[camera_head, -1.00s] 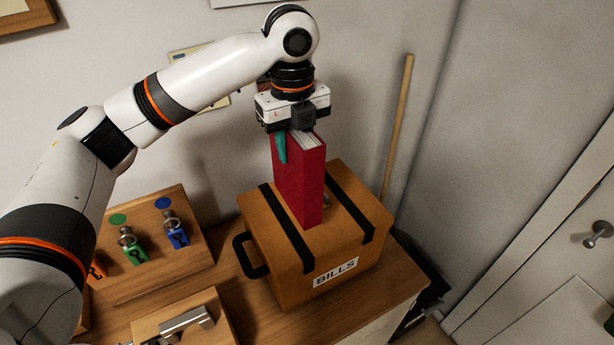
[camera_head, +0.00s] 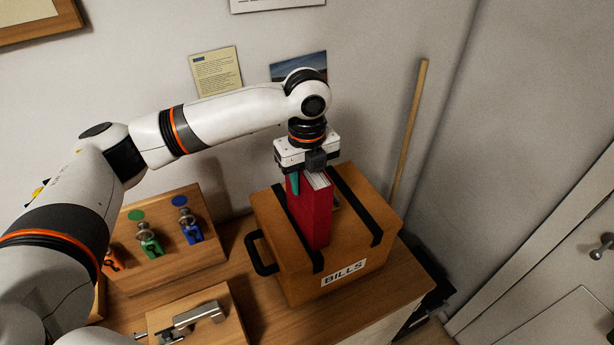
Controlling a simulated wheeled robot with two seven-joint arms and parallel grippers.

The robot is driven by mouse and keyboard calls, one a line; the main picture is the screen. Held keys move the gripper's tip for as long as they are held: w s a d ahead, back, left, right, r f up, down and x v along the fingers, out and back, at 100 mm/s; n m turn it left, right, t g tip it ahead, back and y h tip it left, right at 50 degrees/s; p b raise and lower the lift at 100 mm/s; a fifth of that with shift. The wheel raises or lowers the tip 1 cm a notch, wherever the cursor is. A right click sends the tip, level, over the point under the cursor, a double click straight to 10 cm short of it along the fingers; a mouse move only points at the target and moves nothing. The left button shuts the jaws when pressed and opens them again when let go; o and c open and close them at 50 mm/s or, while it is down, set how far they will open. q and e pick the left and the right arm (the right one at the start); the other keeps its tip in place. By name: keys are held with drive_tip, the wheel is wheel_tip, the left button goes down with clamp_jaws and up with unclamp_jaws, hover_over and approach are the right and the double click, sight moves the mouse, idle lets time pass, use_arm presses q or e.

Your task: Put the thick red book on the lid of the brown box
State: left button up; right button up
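The thick red book (camera_head: 314,215) stands upright under my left gripper (camera_head: 307,170), which is shut on its top end. Pale page edges show at the top, with a teal strip beside them. The book is over the lid of the brown box (camera_head: 272,215), between its two black straps. Its lower end is at or just above the lid; I cannot tell whether it touches. The box is closed, with a BILLS label (camera_head: 343,272) on its front and a black handle on its left side. My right gripper is not in view.
A wooden pole (camera_head: 408,130) leans on the wall behind right. The tabletop (camera_head: 265,320) ends right of the box.

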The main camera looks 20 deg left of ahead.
use_arm(q)
drive_tip(key=o, duration=0.3)
drive_tip(key=shift+s+d, duration=0.1)
drive_tip(key=shift+r, duration=0.15)
drive_tip(key=shift+r+b, duration=0.3)
wheel_tip(320, 180, up, 10)
drive_tip(key=b, duration=0.3)
drive_tip(key=shift+r, duration=0.7)
